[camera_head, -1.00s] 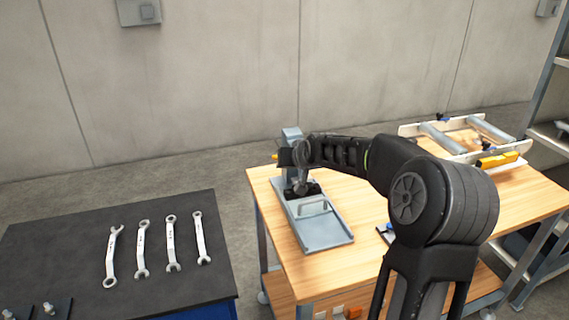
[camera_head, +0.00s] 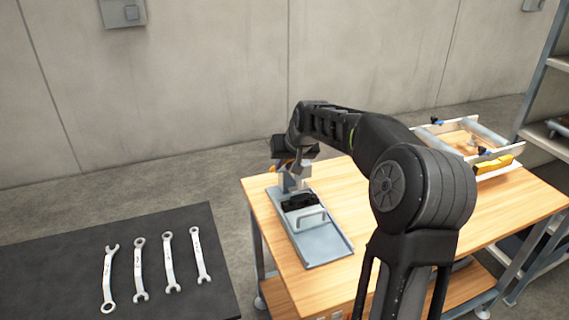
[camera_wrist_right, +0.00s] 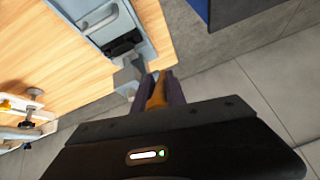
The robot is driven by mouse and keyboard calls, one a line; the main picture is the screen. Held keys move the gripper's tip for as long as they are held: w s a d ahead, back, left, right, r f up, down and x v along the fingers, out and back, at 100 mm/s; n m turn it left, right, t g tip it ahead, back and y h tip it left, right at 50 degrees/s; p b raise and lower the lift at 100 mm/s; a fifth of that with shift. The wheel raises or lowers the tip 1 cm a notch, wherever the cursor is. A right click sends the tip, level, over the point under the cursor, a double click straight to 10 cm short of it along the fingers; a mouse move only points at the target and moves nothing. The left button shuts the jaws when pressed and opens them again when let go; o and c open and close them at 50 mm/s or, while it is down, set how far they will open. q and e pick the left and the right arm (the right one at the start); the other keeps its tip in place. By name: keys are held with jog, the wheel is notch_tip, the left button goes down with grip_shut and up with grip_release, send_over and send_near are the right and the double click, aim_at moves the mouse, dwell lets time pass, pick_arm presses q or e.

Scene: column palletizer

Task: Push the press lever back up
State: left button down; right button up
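The press (camera_head: 293,178) stands on a grey base plate (camera_head: 325,246) at the left end of the wooden table. Its orange lever (camera_head: 283,166) shows only in part beside the press head, under my right gripper (camera_head: 297,160). In the right wrist view the orange lever (camera_wrist_right: 157,92) lies between the two dark fingers of my right gripper (camera_wrist_right: 156,88), which look closed on it. The grey press head (camera_wrist_right: 129,77) is just beyond the fingertips. My left gripper is in neither view.
The wooden table (camera_head: 335,190) has bare room right of the press. A roller frame (camera_head: 470,140) with a yellow part stands at its far right. A dark bench (camera_head: 60,265) with several wrenches is at the left, across a floor gap.

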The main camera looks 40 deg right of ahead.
jog(key=o, duration=0.4)
jog(key=shift+w, duration=0.15)
jog(key=shift+s+r+b, duration=0.3)
jog(key=shift+s+r, duration=0.05)
jog(key=b+v, duration=0.1)
jog(key=v, duration=0.6)
jog(key=shift+a+b, duration=0.1)
jog(key=shift+b, duration=0.25)
